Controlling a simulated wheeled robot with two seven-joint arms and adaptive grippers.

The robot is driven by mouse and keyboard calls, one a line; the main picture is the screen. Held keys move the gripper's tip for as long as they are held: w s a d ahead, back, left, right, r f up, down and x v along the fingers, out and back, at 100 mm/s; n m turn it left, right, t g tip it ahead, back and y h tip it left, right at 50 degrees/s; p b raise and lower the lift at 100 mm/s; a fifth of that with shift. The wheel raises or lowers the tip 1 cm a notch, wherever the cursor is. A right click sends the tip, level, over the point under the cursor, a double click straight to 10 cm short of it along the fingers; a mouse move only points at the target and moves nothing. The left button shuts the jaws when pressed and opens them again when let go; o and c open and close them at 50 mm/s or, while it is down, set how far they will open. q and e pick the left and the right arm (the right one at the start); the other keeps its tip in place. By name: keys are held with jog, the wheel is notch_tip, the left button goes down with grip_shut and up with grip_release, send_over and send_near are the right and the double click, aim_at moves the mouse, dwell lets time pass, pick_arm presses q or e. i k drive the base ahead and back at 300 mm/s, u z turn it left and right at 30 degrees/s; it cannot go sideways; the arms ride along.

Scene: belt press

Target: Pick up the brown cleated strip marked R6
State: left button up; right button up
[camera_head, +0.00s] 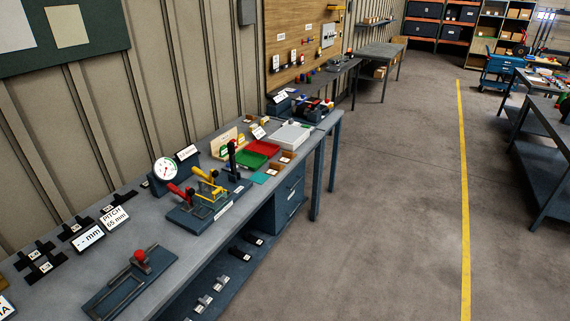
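No brown cleated strip with a readable R6 mark shows. A small brown piece (5,304) is cut off at the left edge on the grey workbench (190,240); I cannot tell what it is. Black cleated pieces with small white labels (40,254) lie on the bench at the left. More small dark and grey pieces with pale labels sit on the shelf under the bench (238,254); their marks are too small to read. Neither of my grippers is in view.
A lever press with red and yellow handles (206,187) stands mid-bench beside a round dial gauge (165,168). A blue plate with a red knob (140,258) is nearer. Red (265,148) and green trays lie farther back. The floor (400,220) to the right is clear.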

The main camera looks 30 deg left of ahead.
aim_at(276, 169)
jog(key=u, duration=0.1)
jog(key=i, duration=1.8)
jog(key=u, duration=0.95)
jog(key=i, duration=1.05)
jog(key=u, duration=1)
